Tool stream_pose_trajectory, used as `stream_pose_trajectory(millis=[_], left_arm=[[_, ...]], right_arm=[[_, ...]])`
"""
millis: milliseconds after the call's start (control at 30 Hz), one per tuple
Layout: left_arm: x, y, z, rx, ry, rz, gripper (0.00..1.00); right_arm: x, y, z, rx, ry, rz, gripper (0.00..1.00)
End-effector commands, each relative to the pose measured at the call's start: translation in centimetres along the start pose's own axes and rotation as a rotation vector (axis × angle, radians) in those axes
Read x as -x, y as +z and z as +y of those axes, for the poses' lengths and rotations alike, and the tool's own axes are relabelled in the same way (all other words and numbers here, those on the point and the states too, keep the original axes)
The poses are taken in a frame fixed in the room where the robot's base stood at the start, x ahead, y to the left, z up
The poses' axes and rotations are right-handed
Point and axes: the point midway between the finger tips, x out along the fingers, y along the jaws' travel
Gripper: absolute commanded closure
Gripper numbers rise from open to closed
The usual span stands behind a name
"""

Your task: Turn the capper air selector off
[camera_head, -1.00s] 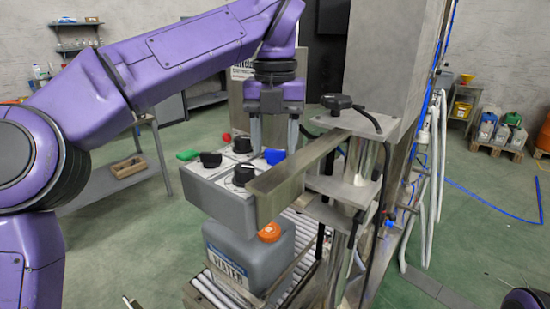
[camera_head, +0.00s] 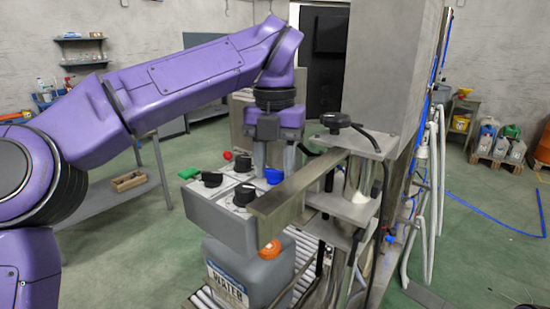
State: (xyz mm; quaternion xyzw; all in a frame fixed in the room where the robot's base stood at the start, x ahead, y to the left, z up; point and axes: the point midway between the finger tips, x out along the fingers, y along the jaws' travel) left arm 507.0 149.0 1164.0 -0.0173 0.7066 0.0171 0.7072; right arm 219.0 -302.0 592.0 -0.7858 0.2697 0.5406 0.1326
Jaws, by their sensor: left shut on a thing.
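A grey control box (camera_head: 222,222) carries a pale panel with several black knobs (camera_head: 212,180) and one blue knob (camera_head: 274,177). No label telling which is the capper air selector can be read. My left gripper (camera_head: 275,172) points down over the panel's far right part. Its two grey fingers stand on either side of the blue knob and are shut on it. The exact contact is small and partly hard to see. My right gripper is not in view.
A metal bar (camera_head: 298,190) runs close along the box's right side to a steel post. A black hand knob (camera_head: 335,122) sits on the bracket. A grey water canister (camera_head: 245,272) with an orange cap stands on rollers below.

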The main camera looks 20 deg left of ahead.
Motion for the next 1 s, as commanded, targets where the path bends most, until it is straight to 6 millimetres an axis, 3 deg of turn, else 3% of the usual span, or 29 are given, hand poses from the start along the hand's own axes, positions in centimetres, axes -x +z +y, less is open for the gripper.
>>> stream_pose_trajectory(millis=[600, 1000], left_arm=[[0.6, 0.0, 0.2, -0.558, -0.001, 0.003, 0.88], [0.4, 0.1, 0.3, -0.834, -0.002, 0.002, 0.88]], right_arm=[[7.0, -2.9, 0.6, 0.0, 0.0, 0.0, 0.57], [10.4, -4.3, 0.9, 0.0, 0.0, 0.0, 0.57]])
